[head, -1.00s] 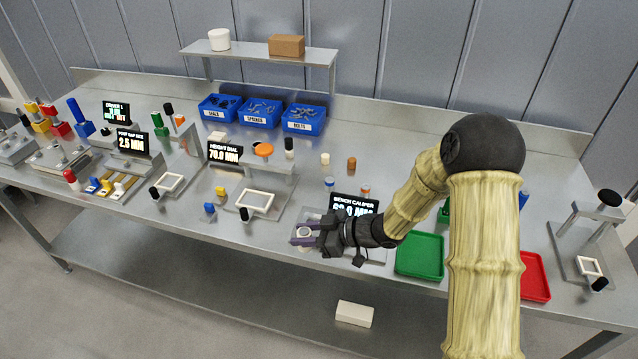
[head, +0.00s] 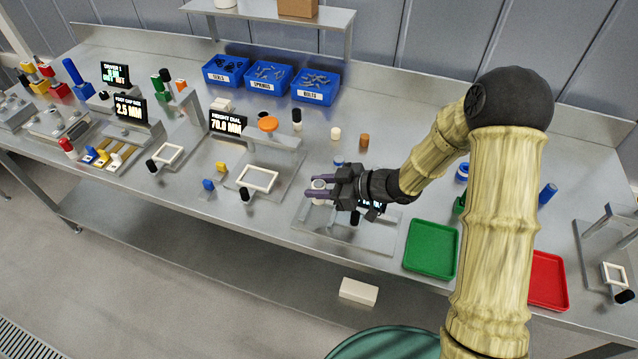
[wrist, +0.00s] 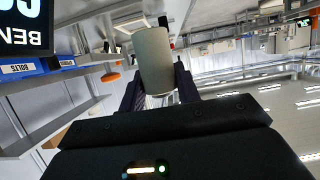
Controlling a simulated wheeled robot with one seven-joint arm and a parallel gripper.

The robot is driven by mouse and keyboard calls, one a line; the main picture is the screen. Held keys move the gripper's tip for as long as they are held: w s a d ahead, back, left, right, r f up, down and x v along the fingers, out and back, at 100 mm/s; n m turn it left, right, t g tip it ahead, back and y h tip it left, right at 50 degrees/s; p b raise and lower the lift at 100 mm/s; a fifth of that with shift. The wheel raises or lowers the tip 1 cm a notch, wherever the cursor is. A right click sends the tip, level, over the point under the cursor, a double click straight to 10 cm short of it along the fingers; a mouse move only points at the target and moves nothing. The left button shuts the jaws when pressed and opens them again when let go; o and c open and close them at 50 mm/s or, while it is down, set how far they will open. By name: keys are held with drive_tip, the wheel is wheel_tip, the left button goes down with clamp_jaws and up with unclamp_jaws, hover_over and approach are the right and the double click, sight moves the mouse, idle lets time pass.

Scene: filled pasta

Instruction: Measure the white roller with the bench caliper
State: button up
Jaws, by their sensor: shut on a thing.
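The white roller (head: 319,185) is a pale cylinder held between the two purple fingers of my gripper (head: 320,191). In the wrist view the roller (wrist: 153,60) looks greyish and stands between the dark fingers (wrist: 158,92). The bench caliper's metal base (head: 325,226) lies on the bench below my gripper, and the roller appears held above it. The caliper's black display is mostly hidden behind my gripper in the head view. Part of that display (wrist: 25,25) shows upside down in the wrist view, and its reading cannot be made out.
A green tray (head: 431,249) and a red tray (head: 548,281) lie to the right. The height dial (head: 267,146) stands to the left. A small cream cylinder (head: 336,133) and a brown one (head: 364,141) stand behind. Blue bins (head: 268,97) line the back.

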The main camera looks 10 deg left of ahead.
sight(319, 201)
drive_tip(key=f+b, duration=0.3)
drive_tip(key=shift+w+f, duration=0.2)
drive_tip(key=shift+f, duration=0.1)
drive_tip(key=f+b, duration=0.2)
drive_tip(key=shift+s+f+b, duration=0.1)
drive_tip(key=shift+s+b, duration=0.1)
drive_tip(key=shift+b, duration=0.1)
drive_tip(key=shift+f+b, duration=0.45)
drive_tip(key=shift+f, duration=0.1)
drive_tip(key=shift+f+b, duration=0.3)
drive_tip(key=shift+f, duration=0.25)
drive_tip(key=o, duration=1.1)
